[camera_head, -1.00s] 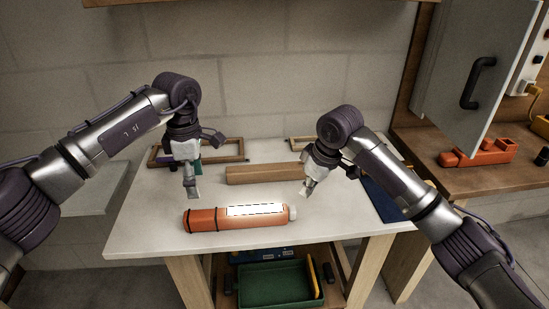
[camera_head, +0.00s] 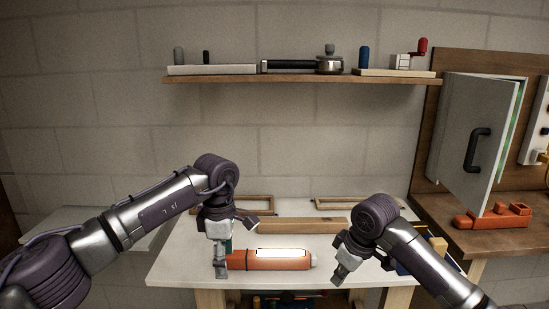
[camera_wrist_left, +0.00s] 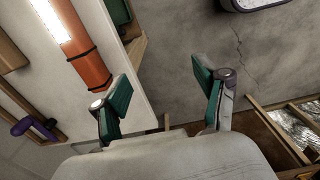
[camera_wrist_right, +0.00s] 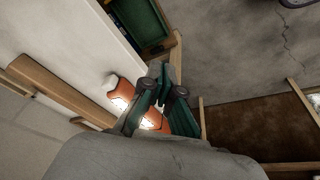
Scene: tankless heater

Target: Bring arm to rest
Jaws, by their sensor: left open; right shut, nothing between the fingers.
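My left gripper (camera_head: 220,268) hangs over the white table beside the left end of an orange cylinder with a white label (camera_head: 270,260). In the left wrist view its two green-padded fingers (camera_wrist_left: 165,98) stand wide apart with nothing between them. The cylinder also shows in that view (camera_wrist_left: 88,68), to the left of the fingers. My right gripper (camera_head: 340,274) is over the right part of the table, to the right of the cylinder and apart from it. In the right wrist view its fingers (camera_wrist_right: 160,92) are together and empty, with the cylinder (camera_wrist_right: 124,90) partly hidden behind them.
The white table (camera_head: 185,262) also bears a wooden block (camera_head: 300,225) and wooden frames. A wooden shelf (camera_head: 300,79) with tools spans the wall above. At right are a grey cabinet door (camera_head: 480,140) and an orange part (camera_head: 492,217) on a brown bench.

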